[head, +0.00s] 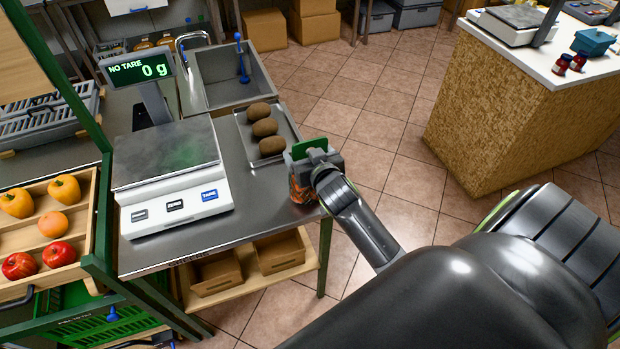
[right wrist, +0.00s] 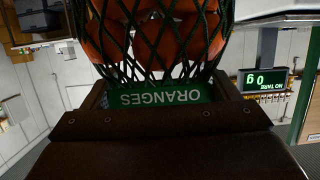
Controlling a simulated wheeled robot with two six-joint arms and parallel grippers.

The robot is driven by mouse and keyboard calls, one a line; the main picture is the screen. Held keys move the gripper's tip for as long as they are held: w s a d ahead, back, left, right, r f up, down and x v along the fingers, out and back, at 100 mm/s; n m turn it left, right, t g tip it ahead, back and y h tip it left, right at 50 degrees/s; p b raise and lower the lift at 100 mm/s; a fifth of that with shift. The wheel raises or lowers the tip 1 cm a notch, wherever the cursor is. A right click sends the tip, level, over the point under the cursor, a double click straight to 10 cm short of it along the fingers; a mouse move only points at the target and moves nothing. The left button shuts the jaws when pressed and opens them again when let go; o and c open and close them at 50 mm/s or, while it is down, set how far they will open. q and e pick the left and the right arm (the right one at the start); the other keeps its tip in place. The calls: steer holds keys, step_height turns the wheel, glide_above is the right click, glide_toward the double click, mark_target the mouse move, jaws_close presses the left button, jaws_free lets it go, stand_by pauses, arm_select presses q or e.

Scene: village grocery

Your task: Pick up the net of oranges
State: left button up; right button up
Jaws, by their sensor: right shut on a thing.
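The net of oranges (head: 298,190) is at the right edge of the steel table, mostly hidden under my right gripper (head: 314,160). In the right wrist view the oranges (right wrist: 155,38) show large through dark green netting. Their green label (right wrist: 168,96) reads "ORANGES" and sits between the fingers of my right gripper (right wrist: 165,112), which is shut on the net's label end. I cannot tell whether the net touches the table. My left gripper is in neither view.
A scale (head: 172,190) stands on the table, its display (head: 140,70) reading 0 g. A metal tray (head: 283,125) with three brown kiwi-like fruits lies behind the net. Produce crates (head: 78,238) stand at left. Tiled floor is open to the right, before a counter (head: 520,110).

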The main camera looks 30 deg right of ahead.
steer(key=c, duration=1)
steer(key=shift+o, duration=0.2)
steer(key=shift+r, duration=0.1)
steer(key=shift+w, duration=0.1)
